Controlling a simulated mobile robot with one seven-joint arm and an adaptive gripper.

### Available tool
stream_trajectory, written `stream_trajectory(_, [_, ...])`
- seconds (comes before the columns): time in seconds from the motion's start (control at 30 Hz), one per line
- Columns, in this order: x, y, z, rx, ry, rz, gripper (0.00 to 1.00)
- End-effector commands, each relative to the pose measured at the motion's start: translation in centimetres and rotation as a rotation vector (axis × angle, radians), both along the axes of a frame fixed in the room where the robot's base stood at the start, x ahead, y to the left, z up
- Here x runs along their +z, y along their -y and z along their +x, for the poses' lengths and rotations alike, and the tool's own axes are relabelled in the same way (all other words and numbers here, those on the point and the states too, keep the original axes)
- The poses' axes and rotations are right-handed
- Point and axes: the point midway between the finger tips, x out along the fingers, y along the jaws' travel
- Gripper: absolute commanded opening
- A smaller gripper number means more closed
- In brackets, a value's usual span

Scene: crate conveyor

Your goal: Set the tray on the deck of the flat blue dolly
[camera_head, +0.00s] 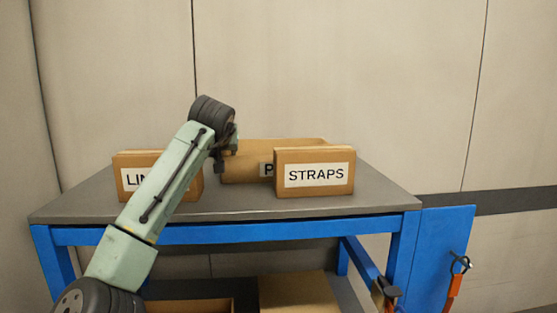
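No flat blue dolly is in view. A wide tan container (245,172) with a label starting "P" stands at the back of the grey tabletop; I cannot tell whether it is the tray. Its right part is hidden behind the STRAPS box, and my wrist covers its left end. My gripper (221,160) points down at this left end, mostly hidden behind my own wrist. Only a dark part of it shows, so I cannot see whether it is open or shut, or whether it touches the container.
The grey-topped table (235,205) has a blue frame. A STRAPS box (315,157) stands at its front right, and a box labelled "LIN" (133,161) at the left, partly behind my arm. Cardboard boxes (297,290) lie below. A blue panel (436,245) with orange-handled tools stands right.

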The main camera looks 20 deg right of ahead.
Motion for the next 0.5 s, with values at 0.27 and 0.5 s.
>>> stream_trajectory(0.27, [-0.05,0.0,-0.03,0.0,-0.001,0.0,0.19])
stream_trajectory(0.5, [-0.03,-0.01,-0.04,0.0,-0.001,0.0,0.03])
